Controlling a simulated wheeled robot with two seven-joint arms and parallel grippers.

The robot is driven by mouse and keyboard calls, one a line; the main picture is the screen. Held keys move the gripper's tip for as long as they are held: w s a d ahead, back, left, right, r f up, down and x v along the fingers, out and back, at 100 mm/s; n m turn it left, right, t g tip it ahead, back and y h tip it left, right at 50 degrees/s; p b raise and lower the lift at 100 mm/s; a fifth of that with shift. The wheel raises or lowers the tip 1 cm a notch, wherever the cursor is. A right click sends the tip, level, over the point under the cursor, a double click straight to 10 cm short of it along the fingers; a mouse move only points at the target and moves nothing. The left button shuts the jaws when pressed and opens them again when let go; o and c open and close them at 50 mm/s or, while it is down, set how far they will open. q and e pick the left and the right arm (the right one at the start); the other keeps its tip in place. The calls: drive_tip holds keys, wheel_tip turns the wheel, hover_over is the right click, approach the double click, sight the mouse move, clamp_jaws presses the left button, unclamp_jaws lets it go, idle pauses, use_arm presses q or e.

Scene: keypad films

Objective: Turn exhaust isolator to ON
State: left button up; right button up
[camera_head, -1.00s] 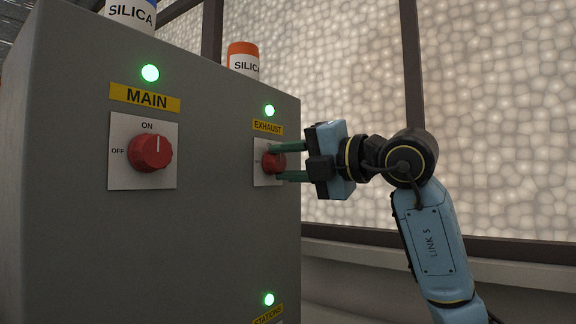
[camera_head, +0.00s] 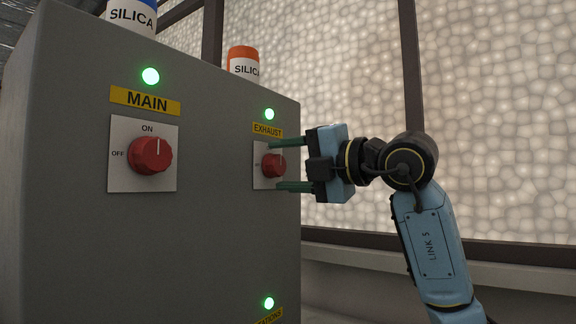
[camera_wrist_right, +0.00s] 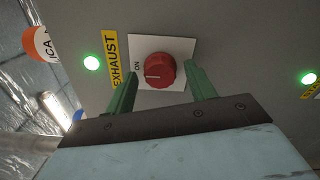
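The red exhaust isolator knob (camera_head: 271,165) sits on a white plate under the yellow EXHAUST label (camera_head: 268,130) on the grey cabinet. In the right wrist view the knob (camera_wrist_right: 158,70) has its white mark pointing towards the ON lettering (camera_wrist_right: 138,66). My right gripper (camera_head: 279,166) is open, its green fingers either side of the knob with a gap on each side. The gripper (camera_wrist_right: 158,74) also shows open in the wrist view, holding nothing. The OFF lettering of this plate cannot be read. My left gripper is not in view.
The MAIN knob (camera_head: 150,155) is to the left, its mark up at ON. Green lamps glow above MAIN (camera_head: 150,76), EXHAUST (camera_head: 269,114) and the lower label (camera_head: 268,303). Two SILICA containers stand on the cabinet (camera_head: 200,240). Right of the cabinet is a patterned, framed wall (camera_head: 500,120).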

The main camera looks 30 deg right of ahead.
drive_tip(key=shift+s, duration=0.1)
drive_tip(key=b+v, duration=0.3)
drive_tip(key=v, duration=1)
idle(0.4)
